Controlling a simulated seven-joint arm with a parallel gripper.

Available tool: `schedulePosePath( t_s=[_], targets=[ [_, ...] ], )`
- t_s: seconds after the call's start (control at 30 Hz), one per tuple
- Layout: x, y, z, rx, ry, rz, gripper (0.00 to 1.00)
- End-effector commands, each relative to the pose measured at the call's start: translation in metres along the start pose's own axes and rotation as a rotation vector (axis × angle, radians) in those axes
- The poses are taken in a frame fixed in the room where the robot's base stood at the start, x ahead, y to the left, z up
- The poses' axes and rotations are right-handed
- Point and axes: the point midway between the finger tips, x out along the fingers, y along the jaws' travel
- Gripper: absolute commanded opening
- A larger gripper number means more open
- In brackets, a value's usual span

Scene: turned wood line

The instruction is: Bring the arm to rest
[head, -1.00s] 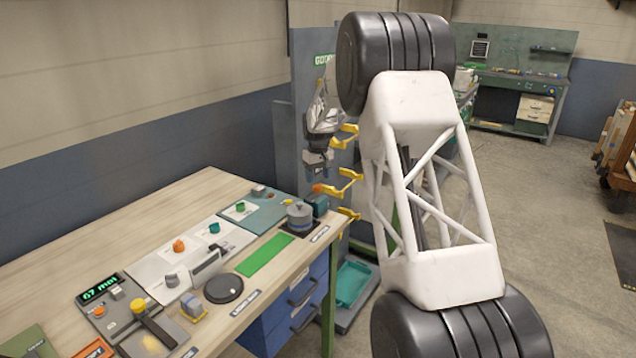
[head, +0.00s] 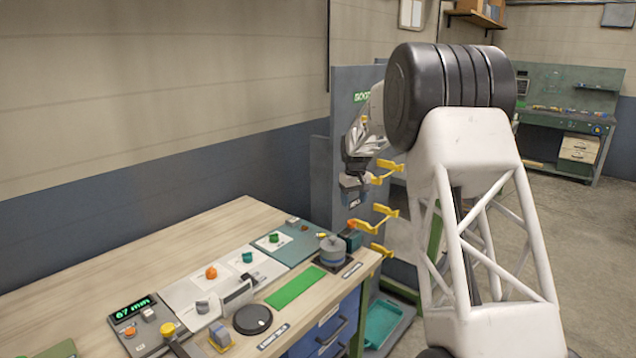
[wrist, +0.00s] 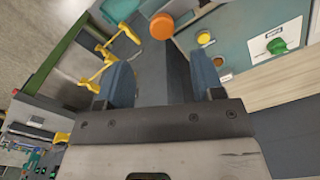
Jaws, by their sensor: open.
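Yellow hooks (head: 385,213) stick out close to my gripper. A grey round pot (head: 332,250) and a teal box (head: 351,240) stand on the bench corner below. A green strip (head: 296,287), black disc (head: 252,319) and coloured knobs cover the bench front. A teal tray (head: 385,322) sits low beside the bench.

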Motion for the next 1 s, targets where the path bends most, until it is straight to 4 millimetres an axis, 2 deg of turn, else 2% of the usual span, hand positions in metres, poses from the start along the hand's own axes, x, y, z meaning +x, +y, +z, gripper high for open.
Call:
schedulePosePath(
  t_s=[0.27, 0.7, 1.0],
  targets=[
    [-0.033, -0.015, 0.037, 0.02, 0.016, 0.006, 0.61],
    [-0.093, -0.051, 0.132, 0.073, 0.051, 0.018, 0.61],
    [-0.122, -0.078, 0.201, 0.11, 0.074, 0.024, 0.61]
  ],
)
